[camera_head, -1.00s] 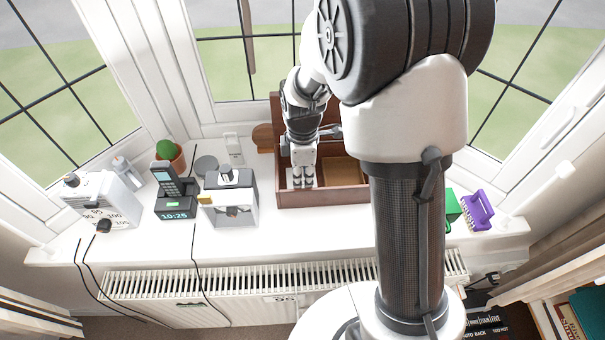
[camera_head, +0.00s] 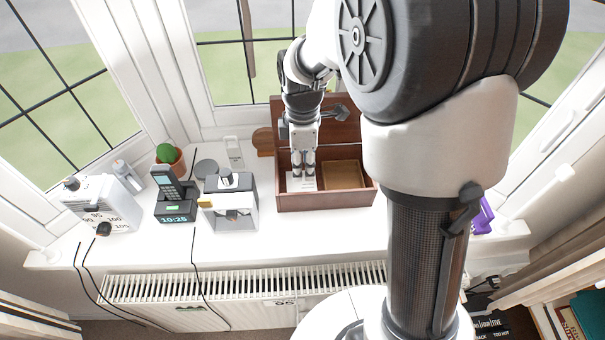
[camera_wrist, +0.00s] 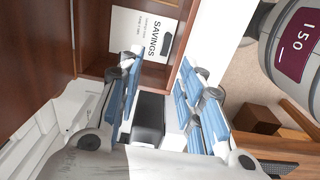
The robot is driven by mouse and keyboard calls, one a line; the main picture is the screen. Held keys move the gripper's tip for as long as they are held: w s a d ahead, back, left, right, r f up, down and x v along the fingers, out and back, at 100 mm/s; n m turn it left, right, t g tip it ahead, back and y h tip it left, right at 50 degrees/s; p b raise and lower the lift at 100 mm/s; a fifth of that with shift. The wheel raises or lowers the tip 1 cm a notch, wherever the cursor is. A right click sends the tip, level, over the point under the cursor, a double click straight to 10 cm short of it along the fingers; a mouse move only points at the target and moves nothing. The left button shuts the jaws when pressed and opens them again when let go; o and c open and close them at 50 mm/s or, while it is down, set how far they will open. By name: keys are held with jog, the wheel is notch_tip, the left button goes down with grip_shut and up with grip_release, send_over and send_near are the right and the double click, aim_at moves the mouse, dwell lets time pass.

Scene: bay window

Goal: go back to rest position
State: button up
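My gripper (camera_head: 304,172) points down over the left compartment of an open wooden box (camera_head: 325,201) on the white sill. In the wrist view my gripper (camera_wrist: 158,68) has its blue-padded fingers apart, with nothing clearly held between them. A white booklet marked SAVINGS (camera_wrist: 142,36) lies in the box beyond the fingertips. It also shows as a white card (camera_head: 296,184) below the gripper in the head view. The right compartment (camera_head: 343,174) looks empty. My arm hides the sill to the right of the box.
Left of the box stand a grey-white device (camera_head: 229,211), a phone on a clock dock (camera_head: 173,200), a cactus pot (camera_head: 171,157) and a white box with numbers (camera_head: 108,203). A purple object (camera_head: 484,216) is partly hidden at right. The front left sill (camera_head: 150,250) is clear.

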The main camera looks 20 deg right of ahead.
jog(key=s+r+m+t, duration=0.2)
jog(key=s+r+m, duration=0.5)
jog(key=s+r, duration=0.45)
jog(key=s+d+r+m+t+b, duration=0.1)
jog(key=s+m+t, duration=0.1)
jog(key=s+m, duration=0.6)
jog(key=shift+s+r+m, duration=0.4)
jog(key=shift+s, duration=0.6)
